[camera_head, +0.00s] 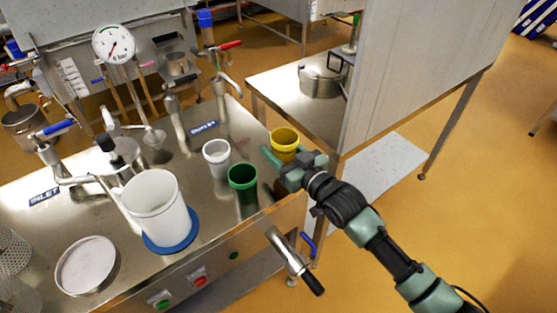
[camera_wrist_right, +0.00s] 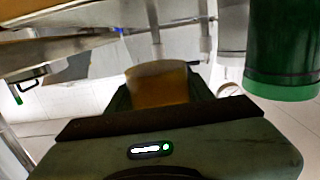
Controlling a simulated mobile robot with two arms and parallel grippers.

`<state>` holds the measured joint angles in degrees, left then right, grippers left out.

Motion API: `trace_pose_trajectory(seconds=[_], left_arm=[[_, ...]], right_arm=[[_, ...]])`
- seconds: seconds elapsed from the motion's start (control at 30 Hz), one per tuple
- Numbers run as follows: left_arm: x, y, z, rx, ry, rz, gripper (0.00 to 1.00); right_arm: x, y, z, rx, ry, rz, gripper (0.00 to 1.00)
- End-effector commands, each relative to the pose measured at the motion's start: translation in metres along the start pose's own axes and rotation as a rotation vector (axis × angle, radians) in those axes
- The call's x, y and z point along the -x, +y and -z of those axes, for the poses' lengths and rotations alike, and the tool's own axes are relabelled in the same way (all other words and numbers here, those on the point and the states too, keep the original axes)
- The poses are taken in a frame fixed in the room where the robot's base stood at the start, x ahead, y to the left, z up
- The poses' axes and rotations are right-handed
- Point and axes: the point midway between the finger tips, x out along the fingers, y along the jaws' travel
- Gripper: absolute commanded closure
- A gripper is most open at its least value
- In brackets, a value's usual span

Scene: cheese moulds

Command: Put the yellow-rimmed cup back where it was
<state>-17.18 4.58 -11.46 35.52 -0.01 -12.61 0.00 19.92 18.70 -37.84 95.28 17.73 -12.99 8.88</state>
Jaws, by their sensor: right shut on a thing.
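The yellow-rimmed cup (camera_head: 285,140) is at the right end of the steel worktop (camera_head: 225,112) in the head view. My right gripper (camera_head: 283,158) is shut on it. The cup also shows between the jaws in the right wrist view (camera_wrist_right: 160,84), looking upright. I cannot tell whether its base touches the worktop. A green cup (camera_head: 243,178) stands left of and nearer than the held cup, and it also shows in the right wrist view (camera_wrist_right: 285,50). A white cup (camera_head: 216,153) stands further left. My left gripper is not in view.
A white jug (camera_head: 157,207) stands on a blue round mat (camera_head: 172,243) at the left. Valves and a pressure gauge (camera_head: 114,43) line the back. A side table with a steel pot (camera_head: 321,80) and a tall panel (camera_head: 415,65) stand at the right.

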Motion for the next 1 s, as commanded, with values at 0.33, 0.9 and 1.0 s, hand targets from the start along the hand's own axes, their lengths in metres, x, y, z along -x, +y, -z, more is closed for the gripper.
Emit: trace_pose_trajectory(seconds=[0.33,0.9,1.0], left_arm=[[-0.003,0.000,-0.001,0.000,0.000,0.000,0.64],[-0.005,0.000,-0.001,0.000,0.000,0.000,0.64],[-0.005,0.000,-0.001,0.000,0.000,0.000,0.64]], right_arm=[[-0.002,-0.001,-0.043,-0.001,0.000,0.000,0.94],[-0.003,-0.001,-0.048,0.000,0.000,0.000,0.27],[-0.003,-0.001,-0.048,0.000,0.000,0.000,0.27]])
